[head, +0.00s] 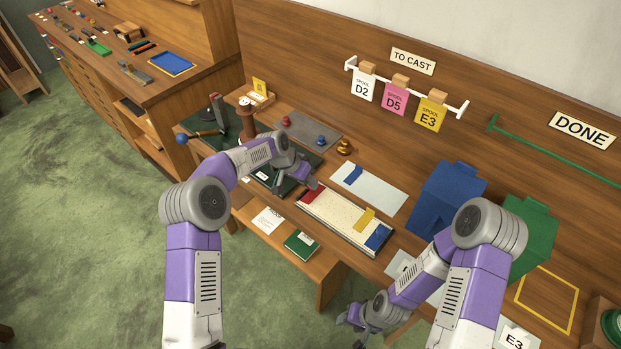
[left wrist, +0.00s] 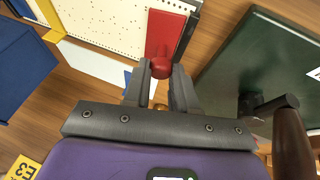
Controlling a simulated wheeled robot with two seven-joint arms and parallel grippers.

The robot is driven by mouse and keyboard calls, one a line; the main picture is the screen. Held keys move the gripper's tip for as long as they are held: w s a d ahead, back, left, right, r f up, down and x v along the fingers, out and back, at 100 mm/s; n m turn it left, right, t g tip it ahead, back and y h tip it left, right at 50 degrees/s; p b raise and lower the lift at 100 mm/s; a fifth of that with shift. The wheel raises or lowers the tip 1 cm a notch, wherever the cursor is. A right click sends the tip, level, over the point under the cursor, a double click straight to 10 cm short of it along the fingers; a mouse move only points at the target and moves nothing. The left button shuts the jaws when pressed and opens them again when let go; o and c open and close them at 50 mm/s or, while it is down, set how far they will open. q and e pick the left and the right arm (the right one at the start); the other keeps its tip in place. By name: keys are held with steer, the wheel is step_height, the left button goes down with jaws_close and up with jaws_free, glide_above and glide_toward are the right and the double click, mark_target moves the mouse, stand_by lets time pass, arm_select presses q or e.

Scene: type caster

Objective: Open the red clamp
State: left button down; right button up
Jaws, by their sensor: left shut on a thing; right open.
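The red clamp (head: 309,195) lies at the left end of the long cream perforated board (head: 338,215). In the left wrist view the red clamp (left wrist: 168,33) is a flat red plate with a round red knob at its near end. My left gripper (left wrist: 160,82) has its fingertips on either side of this knob and is shut on it. In the head view my left gripper (head: 312,185) is just above the clamp and partly hides it. My right gripper (head: 352,316) is open and empty, low near the table's front edge.
A yellow piece (head: 364,218) and a blue clamp (head: 378,238) are at the board's right end. A pale sheet with a blue piece (head: 369,188) lies behind. A dark green plate (left wrist: 265,75) lies beside the board. Blue (head: 440,200) and green holders stand at right.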

arm_select(q)
steer(key=shift+w+a+f+n+g+h, duration=0.1)
steer(key=shift+w+a+n+g+h, duration=0.1)
steer(key=shift+a+g+h, duration=0.25)
steer(key=shift+w+a+n+g+h, duration=0.15)
steer(key=shift+w+g+h, duration=0.1)
steer(key=shift+h, duration=0.4)
steer(key=c, duration=0.9)
jaws_free()
steer(key=v, duration=0.7)
steer(key=shift+s+a+r+p, duration=0.15)
steer(key=shift+r+p, duration=0.1)
steer(key=shift+p, duration=0.15)
steer(key=shift+c, duration=0.2)
